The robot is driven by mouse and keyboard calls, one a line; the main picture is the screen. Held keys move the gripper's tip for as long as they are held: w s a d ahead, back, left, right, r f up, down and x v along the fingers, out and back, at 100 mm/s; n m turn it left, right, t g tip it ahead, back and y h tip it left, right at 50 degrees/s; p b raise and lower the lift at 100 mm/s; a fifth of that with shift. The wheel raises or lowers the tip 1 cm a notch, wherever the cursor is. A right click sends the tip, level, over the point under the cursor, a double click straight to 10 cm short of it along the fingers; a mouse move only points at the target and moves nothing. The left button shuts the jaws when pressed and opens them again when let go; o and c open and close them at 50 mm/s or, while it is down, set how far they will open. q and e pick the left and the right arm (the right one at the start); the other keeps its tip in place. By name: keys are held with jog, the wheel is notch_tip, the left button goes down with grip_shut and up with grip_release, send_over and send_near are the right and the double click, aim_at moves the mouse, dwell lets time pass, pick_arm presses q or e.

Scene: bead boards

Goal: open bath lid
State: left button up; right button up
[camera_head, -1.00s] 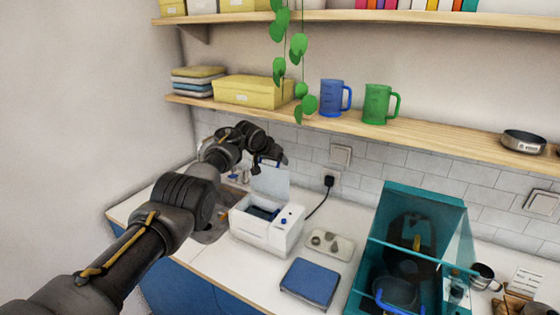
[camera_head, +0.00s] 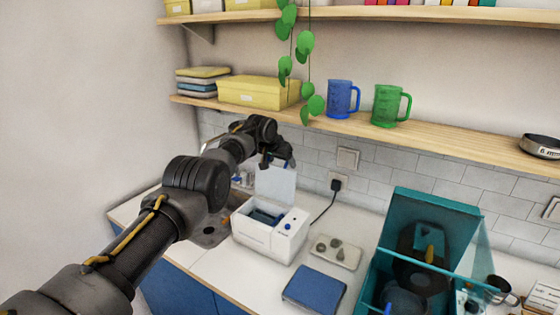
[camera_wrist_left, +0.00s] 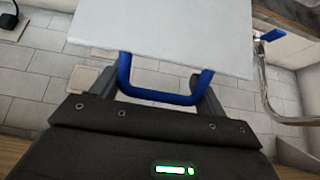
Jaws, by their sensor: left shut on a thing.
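The white water bath (camera_head: 268,240) stands on the counter with its opening showing. Its pale lid (camera_head: 275,184) stands raised, roughly upright, at the back edge of the bath. My left gripper (camera_head: 280,160) is at the lid's top edge. In the left wrist view the lid (camera_wrist_left: 165,25) fills the upper middle, with a blue U-shaped handle (camera_wrist_left: 160,97) on its edge. My left gripper (camera_wrist_left: 160,85) is shut on this handle, one finger at each side. My right gripper is not seen.
A blue flat device (camera_head: 314,288) and a tray of small pieces (camera_head: 335,252) lie right of the bath. A teal see-through enclosure (camera_head: 435,210) stands further right. A sink (camera_head: 212,235) is at left. A shelf (camera_head: 440,142) with jugs hangs above.

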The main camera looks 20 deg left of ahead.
pick_arm(q)
jog(key=shift+s+d+f, duration=0.2)
jog(key=shift+d+f, duration=0.05)
jog(key=shift+f, duration=0.5)
jog(key=o, duration=1)
jog(key=shift+o, duration=0.5)
jog(key=shift+w+r, duration=0.1)
jog(key=shift+w, duration=0.2)
jog(key=shift+a+r, duration=0.1)
jog(key=shift+r, duration=0.2)
